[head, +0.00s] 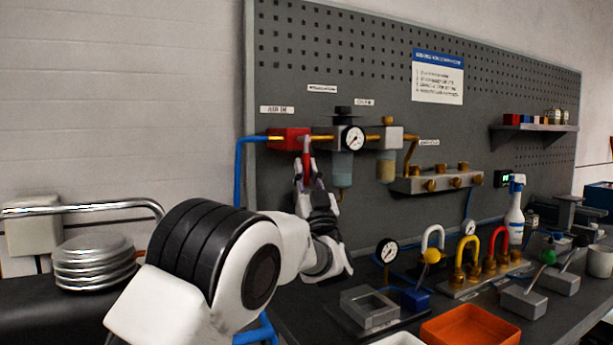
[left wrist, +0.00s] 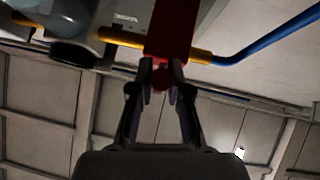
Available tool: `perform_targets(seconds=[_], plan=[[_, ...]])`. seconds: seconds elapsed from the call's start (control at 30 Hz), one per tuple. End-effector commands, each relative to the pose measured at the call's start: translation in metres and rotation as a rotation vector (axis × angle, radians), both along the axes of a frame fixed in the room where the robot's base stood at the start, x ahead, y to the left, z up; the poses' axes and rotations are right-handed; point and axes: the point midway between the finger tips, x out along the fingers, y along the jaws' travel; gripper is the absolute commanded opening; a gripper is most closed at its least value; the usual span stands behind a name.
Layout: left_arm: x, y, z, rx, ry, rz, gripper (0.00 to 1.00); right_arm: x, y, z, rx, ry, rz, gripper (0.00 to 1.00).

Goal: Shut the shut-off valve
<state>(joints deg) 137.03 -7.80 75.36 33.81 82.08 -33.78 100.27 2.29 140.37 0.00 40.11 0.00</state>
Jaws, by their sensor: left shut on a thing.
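The shut-off valve (head: 284,138) is a red block on the brass pipe at the left of the pegboard, with a blue hose at its left. Its red lever (head: 306,158) hangs down from the block, across the line of the pipe. My left gripper (head: 308,178) comes up from below and is shut on the lever's lower part. In the left wrist view the red valve (left wrist: 172,30) is at the top, with the left fingertips (left wrist: 161,70) close around a small red end. The fingers hide part of the lever. My right gripper is not in view.
A pressure gauge (head: 352,139) and filter bowls stand right of the valve, with a brass-fitted manifold (head: 437,180) beyond. The bench below holds coloured padlocks, a spray bottle (head: 515,210) and an orange tray (head: 470,327). The wall left of the pegboard is clear.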

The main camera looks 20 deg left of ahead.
Motion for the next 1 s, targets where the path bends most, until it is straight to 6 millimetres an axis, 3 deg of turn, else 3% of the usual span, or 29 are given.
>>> perform_targets(seconds=[0.3, 0.33, 0.4, 0.77, 1.0], plan=[[-0.001, 0.000, 0.007, 0.000, -0.011, -0.003, 0.00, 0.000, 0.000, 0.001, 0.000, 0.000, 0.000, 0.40], [-0.001, 0.000, 0.007, 0.000, -0.011, -0.003, 0.20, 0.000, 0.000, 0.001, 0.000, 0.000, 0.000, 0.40], [-0.001, 0.000, 0.006, 0.000, -0.010, -0.002, 0.42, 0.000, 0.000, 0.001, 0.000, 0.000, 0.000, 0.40], [-0.002, -0.003, -0.001, 0.000, -0.004, -0.002, 0.42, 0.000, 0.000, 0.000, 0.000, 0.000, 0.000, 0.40], [-0.026, -0.023, -0.033, 0.002, -0.001, -0.003, 0.42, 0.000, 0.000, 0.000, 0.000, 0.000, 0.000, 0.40]])
